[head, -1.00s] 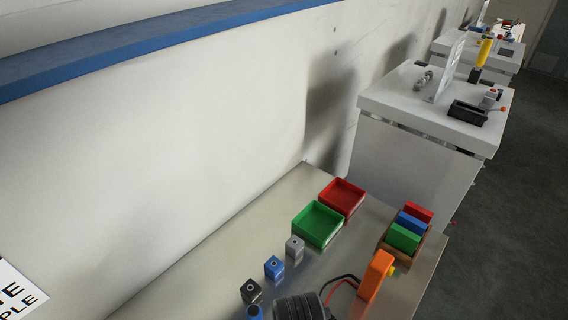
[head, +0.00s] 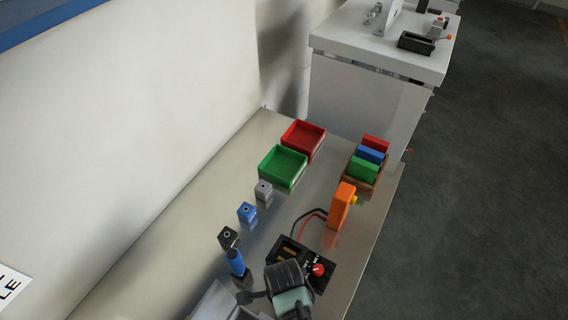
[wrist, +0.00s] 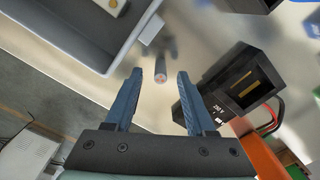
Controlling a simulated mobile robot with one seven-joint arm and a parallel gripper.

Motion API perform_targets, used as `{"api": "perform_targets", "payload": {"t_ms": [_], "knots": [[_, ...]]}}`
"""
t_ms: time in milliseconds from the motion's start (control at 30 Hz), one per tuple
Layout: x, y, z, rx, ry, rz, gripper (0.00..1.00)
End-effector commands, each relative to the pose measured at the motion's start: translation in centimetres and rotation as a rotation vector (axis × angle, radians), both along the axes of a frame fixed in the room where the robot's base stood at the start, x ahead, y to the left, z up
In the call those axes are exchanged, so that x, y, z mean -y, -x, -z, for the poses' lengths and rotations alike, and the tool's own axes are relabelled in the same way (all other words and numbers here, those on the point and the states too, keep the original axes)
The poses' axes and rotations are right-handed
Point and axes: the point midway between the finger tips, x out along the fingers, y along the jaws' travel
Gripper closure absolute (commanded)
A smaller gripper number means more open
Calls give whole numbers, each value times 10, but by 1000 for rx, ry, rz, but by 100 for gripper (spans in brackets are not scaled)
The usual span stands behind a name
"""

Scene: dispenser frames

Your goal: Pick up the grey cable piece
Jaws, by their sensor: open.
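The grey cable piece (wrist: 160,69) is a short grey cylinder with a copper-coloured end, lying on the metal table in the wrist view. It shows between and just beyond the fingertips of my gripper (wrist: 159,77). The fingers are apart, one on each side of it in the picture, and nothing is held. I cannot tell the height left between the fingertips and the piece. In the head view my gripper (head: 290,288) is at the bottom, and I cannot make out the cable piece there.
A grey bin (wrist: 72,40) stands close on the left of the cable piece. A black box (wrist: 240,86) with a slot is close on the right; the head view shows its red knob (head: 318,269). Green (head: 283,167) and red (head: 302,141) trays stand farther back.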

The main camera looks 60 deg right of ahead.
Motion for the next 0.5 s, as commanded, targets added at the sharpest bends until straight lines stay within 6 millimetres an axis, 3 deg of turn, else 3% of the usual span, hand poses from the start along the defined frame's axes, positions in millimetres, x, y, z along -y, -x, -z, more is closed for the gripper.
{"api": "perform_targets", "payload": {"t_ms": [200,467,500], "knots": [[1,0,20,1,1,0,45],[0,0,23,1,1,-1,45],[0,0,23,1,1,-1,48]]}}
